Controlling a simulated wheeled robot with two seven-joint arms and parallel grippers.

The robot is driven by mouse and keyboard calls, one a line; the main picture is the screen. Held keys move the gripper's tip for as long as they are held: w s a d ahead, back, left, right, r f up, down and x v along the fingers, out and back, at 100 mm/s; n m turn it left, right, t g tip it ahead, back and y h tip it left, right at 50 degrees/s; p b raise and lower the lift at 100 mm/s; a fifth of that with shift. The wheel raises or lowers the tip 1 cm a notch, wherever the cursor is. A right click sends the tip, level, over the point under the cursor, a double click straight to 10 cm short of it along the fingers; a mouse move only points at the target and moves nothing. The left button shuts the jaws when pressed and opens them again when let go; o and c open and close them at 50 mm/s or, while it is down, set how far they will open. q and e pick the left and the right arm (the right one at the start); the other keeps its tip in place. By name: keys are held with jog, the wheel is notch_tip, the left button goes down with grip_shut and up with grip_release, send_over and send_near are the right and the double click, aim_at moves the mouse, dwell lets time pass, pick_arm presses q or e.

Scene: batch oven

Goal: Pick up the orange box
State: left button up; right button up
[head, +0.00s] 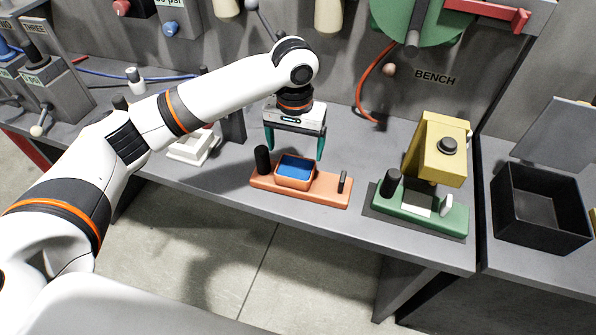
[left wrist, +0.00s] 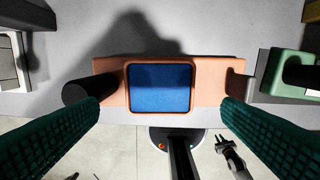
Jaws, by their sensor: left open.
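The orange box (head: 295,172) is a small open tray with an orange rim and a blue inside. It sits on the middle of a long orange base (head: 333,192) on the bench. A black post (head: 262,160) stands at the base's left end and a small dark upright piece at its right end. My left gripper (head: 295,149) points down above the box, open and empty, its green fingers apart. In the left wrist view the box (left wrist: 160,88) lies between the fingers (left wrist: 162,110), not touched. A small pale and dark part low at right there may be my right arm.
A green fixture (head: 447,217) with a yellow block (head: 437,150) stands to the right, and a black open bin (head: 540,212) beyond it. A white item (head: 193,147) is on the left. The bench's front edge is close to the orange base.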

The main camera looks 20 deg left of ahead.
aim_at(295, 167)
pick_arm(q)
notch_tip(295, 167, down, 3)
jog(key=shift+r, duration=0.2)
notch_tip(295, 167, down, 5)
jog(key=shift+r+p, duration=0.1)
jog(key=shift+p, duration=0.8)
jog(key=shift+w+a+f, duration=0.1)
jog(key=shift+w+f, duration=0.05)
jog(key=shift+f, duration=0.45)
jog(key=c, duration=0.9)
pick_arm(e)
jog(key=shift+s+r, duration=0.2)
jog(key=shift+r, duration=0.8)
pick_arm(q)
jog(key=shift+r, duration=0.1)
